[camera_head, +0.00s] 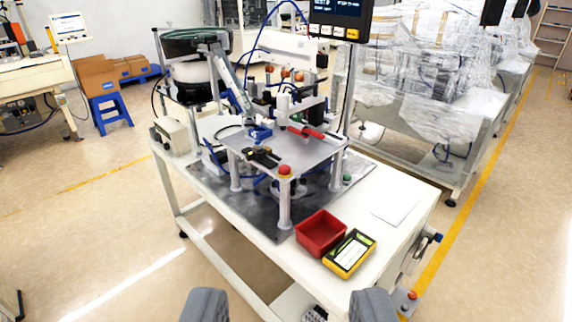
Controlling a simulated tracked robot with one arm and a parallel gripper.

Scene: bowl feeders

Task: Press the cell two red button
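A round red button (285,170) sits on the front corner post of the raised metal fixture plate (310,152) on the white work table. A second small red button (412,295) is on a grey box low at the table's right side. I can read no cell number on either. My gripper (288,303) shows as two grey fingers at the bottom edge, wide apart and empty. It is apart from both buttons, on the near side of the table.
A red bin (320,233) and a yellow-black device (349,253) lie on the table's front part. A bowl feeder (195,45) stands behind the fixture. Plastic-wrapped machines (435,75) fill the right back. Floor at left is open.

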